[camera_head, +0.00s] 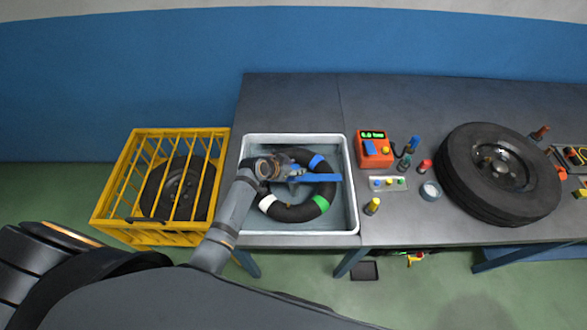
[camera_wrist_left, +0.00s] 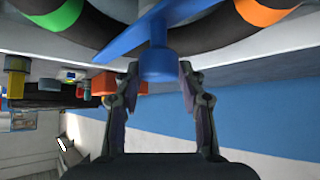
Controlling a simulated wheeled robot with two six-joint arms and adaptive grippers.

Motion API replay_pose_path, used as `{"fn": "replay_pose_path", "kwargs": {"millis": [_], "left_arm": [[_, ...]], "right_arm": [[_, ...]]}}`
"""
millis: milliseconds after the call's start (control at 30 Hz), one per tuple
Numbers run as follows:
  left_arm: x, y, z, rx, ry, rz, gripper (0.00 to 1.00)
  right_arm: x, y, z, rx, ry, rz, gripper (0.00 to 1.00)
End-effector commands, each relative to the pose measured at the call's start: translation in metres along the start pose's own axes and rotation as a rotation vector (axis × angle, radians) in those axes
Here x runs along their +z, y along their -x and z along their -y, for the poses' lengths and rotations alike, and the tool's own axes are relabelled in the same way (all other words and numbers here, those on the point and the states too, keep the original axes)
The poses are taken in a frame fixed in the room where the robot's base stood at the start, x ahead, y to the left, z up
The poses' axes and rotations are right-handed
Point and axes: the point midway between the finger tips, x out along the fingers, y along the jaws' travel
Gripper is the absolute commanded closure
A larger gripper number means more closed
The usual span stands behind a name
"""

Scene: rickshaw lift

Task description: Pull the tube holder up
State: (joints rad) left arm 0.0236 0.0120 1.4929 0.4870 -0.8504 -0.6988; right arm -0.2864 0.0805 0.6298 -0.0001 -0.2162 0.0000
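The blue tube holder (camera_head: 322,177) lies as a flat bar across the black tube (camera_head: 292,212) in the white-rimmed basin (camera_head: 355,225). The tube has white, blue and green bands. My left gripper (camera_head: 290,172) reaches over the basin from the left, at the holder's hub near the tube's middle. In the left wrist view, the round blue knob of the holder (camera_wrist_left: 158,62) sits between the fingertips of my left gripper (camera_wrist_left: 158,70), which appear to touch it on both sides. The wrist and fingers hide part of the holder in the head view. My right gripper is not in view.
A yellow crate (camera_head: 122,178) with a wheel inside stands left of the table. Right of the basin are an orange gauge box (camera_head: 373,150), small bottles, a tape roll (camera_head: 430,191) and a large black wheel (camera_head: 475,200). The table behind the basin is clear.

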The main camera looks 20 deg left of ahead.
Motion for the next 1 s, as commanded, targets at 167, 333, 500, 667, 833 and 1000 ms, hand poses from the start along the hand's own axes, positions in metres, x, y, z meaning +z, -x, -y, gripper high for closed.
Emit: {"fn": "replay_pose_path", "kwargs": {"millis": [167, 333, 500, 667, 833, 1000], "left_arm": [[0.001, 0.000, 0.000, 0.000, 0.000, 0.002, 0.40], [0.002, 0.000, 0.000, 0.001, 0.000, 0.004, 0.40], [0.002, 0.008, 0.001, -0.001, 0.000, 0.003, 0.40], [0.003, 0.042, 0.001, -0.002, -0.003, 0.004, 0.40], [0.002, 0.084, 0.001, -0.002, -0.005, 0.004, 0.40], [0.001, 0.111, 0.001, -0.001, -0.003, 0.004, 0.40]], "right_arm": [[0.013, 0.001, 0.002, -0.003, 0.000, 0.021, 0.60], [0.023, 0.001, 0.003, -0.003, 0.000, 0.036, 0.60], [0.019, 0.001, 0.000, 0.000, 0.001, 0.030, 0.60], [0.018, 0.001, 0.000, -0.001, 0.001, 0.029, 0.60], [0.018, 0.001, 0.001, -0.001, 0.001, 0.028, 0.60], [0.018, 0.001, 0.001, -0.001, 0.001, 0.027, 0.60]]}}
